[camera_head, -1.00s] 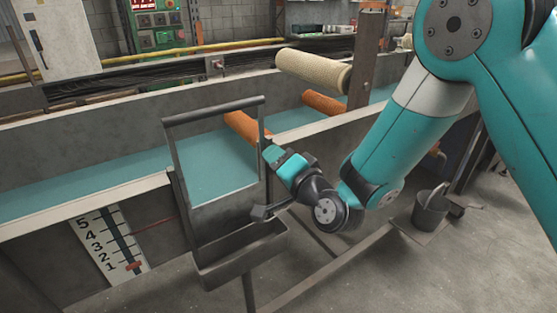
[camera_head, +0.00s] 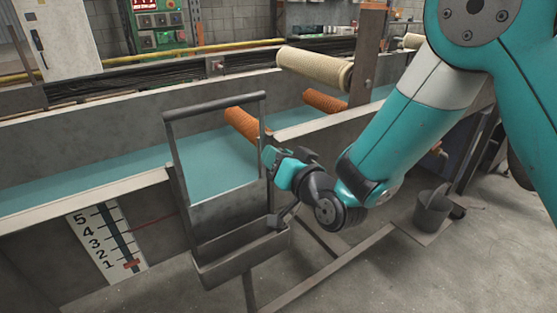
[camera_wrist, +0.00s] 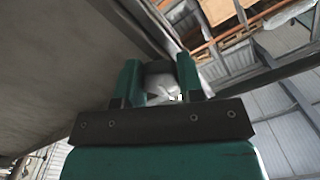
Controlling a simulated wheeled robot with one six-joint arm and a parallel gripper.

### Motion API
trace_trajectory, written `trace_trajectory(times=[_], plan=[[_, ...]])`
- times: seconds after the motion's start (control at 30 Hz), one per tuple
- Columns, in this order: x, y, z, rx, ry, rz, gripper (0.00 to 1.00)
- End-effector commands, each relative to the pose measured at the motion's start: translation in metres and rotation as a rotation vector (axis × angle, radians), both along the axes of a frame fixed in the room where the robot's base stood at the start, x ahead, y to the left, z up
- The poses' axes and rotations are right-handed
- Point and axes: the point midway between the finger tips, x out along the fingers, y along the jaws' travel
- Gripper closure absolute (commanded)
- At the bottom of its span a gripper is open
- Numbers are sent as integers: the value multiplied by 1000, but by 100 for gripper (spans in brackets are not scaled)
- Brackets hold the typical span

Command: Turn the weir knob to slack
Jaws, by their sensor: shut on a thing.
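The weir is a grey upright frame (camera_head: 171,158) with a dark top bar, a lower plate and a trough at its front. My gripper (camera_head: 268,155) is at the frame's right post. In the wrist view my gripper (camera_wrist: 160,78) has its two teal fingers closed around a small dark and pale piece (camera_wrist: 160,86), which looks like the weir knob. My fingers and wrist hide most of the knob, so its marking and setting cannot be read. A white scale (camera_head: 106,243), numbered 5 down to 1, has a red pointer (camera_head: 131,265) near 1.
Teal liquid or belt (camera_head: 90,185) fills the long tank behind the frame. Orange rollers (camera_head: 326,102) and a cream mesh roller (camera_head: 312,67) lie beyond it. A grey bucket (camera_head: 431,212) stands at the lower right. Grey rails run low in front; the floor at the right is mostly clear.

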Motion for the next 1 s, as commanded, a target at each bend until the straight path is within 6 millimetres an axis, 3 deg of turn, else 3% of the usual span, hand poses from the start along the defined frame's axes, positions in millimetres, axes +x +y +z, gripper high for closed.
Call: trace_trajectory(times=[0.4,0.97,1.0], plan=[[1,-1,0,-174,-122,-4,89],[1,-2,2,-205,-144,-4,89],[1,-2,2,-205,-144,-4,63]])
